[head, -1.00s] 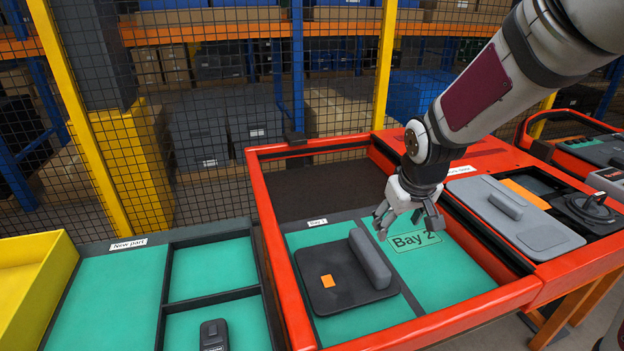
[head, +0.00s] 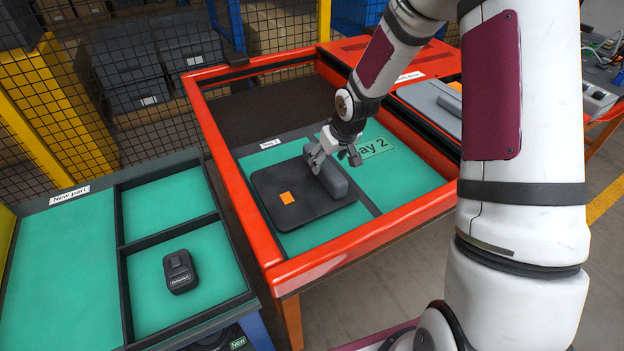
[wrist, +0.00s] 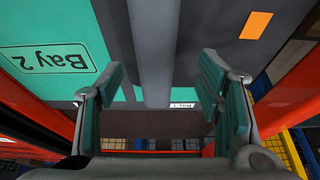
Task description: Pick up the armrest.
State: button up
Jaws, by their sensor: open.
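The armrest is a long grey padded bar (head: 327,176) on a dark flat panel (head: 300,212) with an orange square (head: 287,198). The panel lies in Bay 1, and the bar runs along its right side, near Bay 2. My gripper (head: 336,160) is at the far end of the bar in the head view. In the wrist view the bar (wrist: 153,45) runs between the open fingers of my gripper (wrist: 158,95), with a visible gap on each side. I cannot tell exactly how high the fingertips are above the panel.
A red frame (head: 237,172) surrounds the bays. Bay 2 (head: 405,172) is bare green to the right. A tray labelled New part (head: 62,245) stands at left with a small dark device (head: 179,271) in one compartment. Wire mesh fencing is behind.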

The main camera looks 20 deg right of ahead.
aim_at(324, 164)
jog(key=shift+w+x, duration=0.2)
jog(key=shift+x, duration=1.25)
jog(key=shift+w+x, duration=0.2)
jog(key=shift+x, duration=1.25)
jog(key=shift+d+r, duration=0.2)
jog(key=shift+c, duration=0.6)
grip_shut()
